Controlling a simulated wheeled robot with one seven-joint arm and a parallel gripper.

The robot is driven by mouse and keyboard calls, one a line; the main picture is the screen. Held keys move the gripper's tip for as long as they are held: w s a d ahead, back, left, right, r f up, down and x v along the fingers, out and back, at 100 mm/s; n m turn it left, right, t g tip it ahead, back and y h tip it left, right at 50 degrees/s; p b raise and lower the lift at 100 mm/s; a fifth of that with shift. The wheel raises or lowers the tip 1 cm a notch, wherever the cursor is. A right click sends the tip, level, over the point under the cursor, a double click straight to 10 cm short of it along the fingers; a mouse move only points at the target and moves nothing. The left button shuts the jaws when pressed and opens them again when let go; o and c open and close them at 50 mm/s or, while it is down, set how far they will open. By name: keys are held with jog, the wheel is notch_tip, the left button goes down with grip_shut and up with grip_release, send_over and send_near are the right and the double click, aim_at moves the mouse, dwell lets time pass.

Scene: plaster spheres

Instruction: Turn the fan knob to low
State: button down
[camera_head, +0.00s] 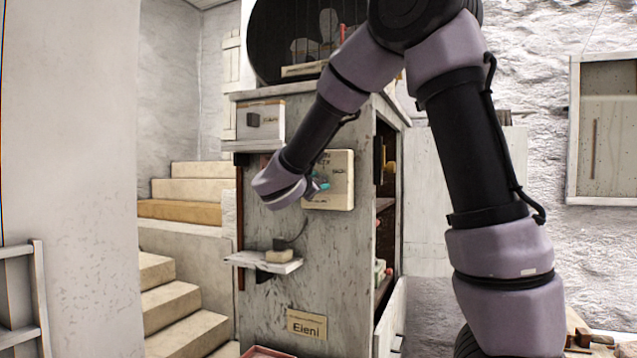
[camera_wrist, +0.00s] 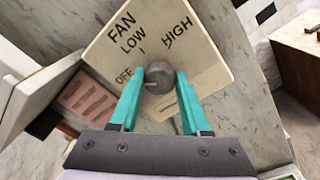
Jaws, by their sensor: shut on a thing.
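The fan panel (camera_wrist: 196,62) is a cream plate lettered FAN, OFF, LOW and HIGH; in the head view (camera_head: 343,172) it is on the front of a weathered cabinet. A round grey knob (camera_wrist: 157,70) sits on it. My gripper (camera_wrist: 160,77) has its teal fingers shut on the knob, one on each side. A pale line on the knob points left, roughly toward OFF, though the exact setting is hard to tell. In the head view my gripper (camera_head: 318,186) reaches the panel's left side, and the arm hides the knob.
A small drawer box (camera_head: 262,121) is up and left of the panel. A little shelf (camera_head: 264,262) with a small block sticks out below. The cabinet's right side is open, with shelves (camera_head: 384,205). Stairs (camera_head: 180,300) rise at the left.

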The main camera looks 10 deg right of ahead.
jog(key=m, duration=0.5)
jog(key=shift+f, duration=0.1)
jog(key=m, duration=0.5)
jog(key=shift+m+h, duration=0.4)
jog(key=shift+m, duration=0.1)
jog(key=shift+c, duration=1.8)
grip_release()
jog(key=v, duration=1.1)
jog(key=shift+d, duration=0.15)
